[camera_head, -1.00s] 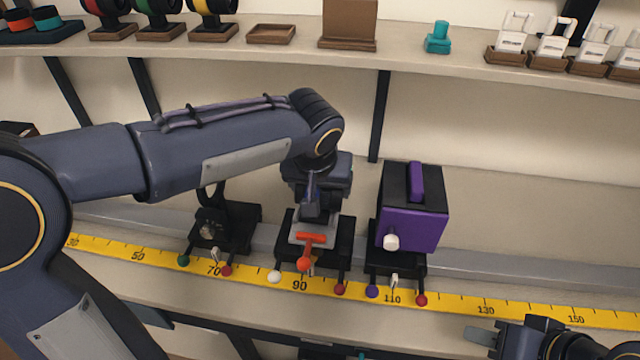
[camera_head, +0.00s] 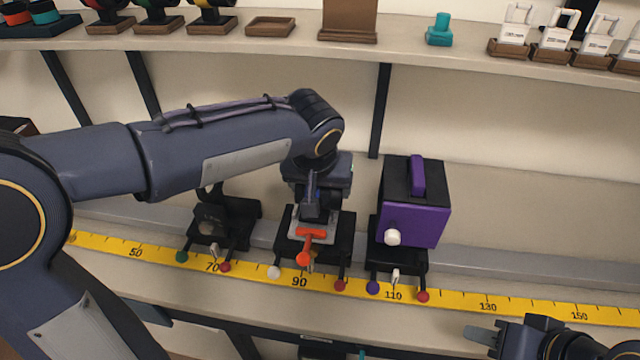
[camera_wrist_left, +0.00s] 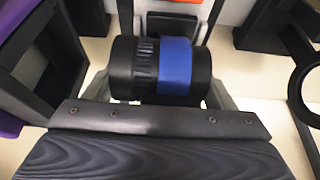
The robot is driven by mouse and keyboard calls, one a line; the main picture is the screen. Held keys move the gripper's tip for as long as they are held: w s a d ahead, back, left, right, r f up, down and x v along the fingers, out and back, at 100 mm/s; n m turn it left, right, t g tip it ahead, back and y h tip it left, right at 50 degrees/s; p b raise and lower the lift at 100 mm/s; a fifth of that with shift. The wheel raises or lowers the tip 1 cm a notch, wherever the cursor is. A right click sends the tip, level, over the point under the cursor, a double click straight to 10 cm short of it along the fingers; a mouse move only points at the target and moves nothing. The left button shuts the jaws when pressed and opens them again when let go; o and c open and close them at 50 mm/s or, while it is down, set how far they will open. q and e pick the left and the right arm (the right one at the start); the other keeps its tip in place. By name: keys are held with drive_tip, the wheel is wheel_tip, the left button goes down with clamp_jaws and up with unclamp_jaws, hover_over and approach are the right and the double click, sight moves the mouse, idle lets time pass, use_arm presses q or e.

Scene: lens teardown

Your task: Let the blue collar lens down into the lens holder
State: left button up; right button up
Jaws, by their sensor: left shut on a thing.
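My left gripper (camera_head: 311,212) is over the middle black carriage on the rail, near the 90 mark. In the left wrist view my left gripper (camera_wrist_left: 163,97) is shut on the blue collar lens (camera_wrist_left: 175,66), a black barrel lying crosswise with a wide blue band. Under the gripper is the lens holder (camera_head: 291,240), black with a pale plate and an orange lever. Whether the lens touches it cannot be told. My right gripper (camera_head: 482,335) is at the lower right, empty and partly in view.
A purple and black box (camera_head: 412,205) stands close on the right. A black carriage with a ring mount (camera_head: 225,225) stands close on the left; its ring shows in the left wrist view (camera_wrist_left: 297,90). A yellow ruler (camera_head: 520,307) runs along the front. The rear shelf (camera_head: 280,55) holds other parts.

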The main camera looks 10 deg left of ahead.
use_arm(q)
drive_tip(key=shift+f, duration=0.25)
drive_tip(key=o, duration=1.3)
drive_tip(key=v, duration=0.8)
drive_tip(key=s+a+f+h+p, duration=0.2)
drive_tip(key=s+a, duration=0.6)
drive_tip(key=a, duration=0.2)
drive_tip(key=shift+n+t+h, duration=0.6)
drive_tip(key=shift+n+h, duration=0.2)
drive_tip(key=shift+h, duration=0.1)
drive_tip(key=s+f, duration=0.1)
drive_tip(key=s, duration=0.2)
drive_tip(key=s+a+f+p, duration=0.1)
drive_tip(key=s+f, duration=0.1)
drive_tip(key=s, duration=0.2)
drive_tip(key=s+a+f, duration=0.1)
drive_tip(key=s+f, duration=0.1)
drive_tip(key=s, duration=0.2)
drive_tip(key=shift+s+a+f+p, duration=0.15)
drive_tip(key=shift+s+f+p, duration=0.1)
drive_tip(key=shift+p, duration=0.15)
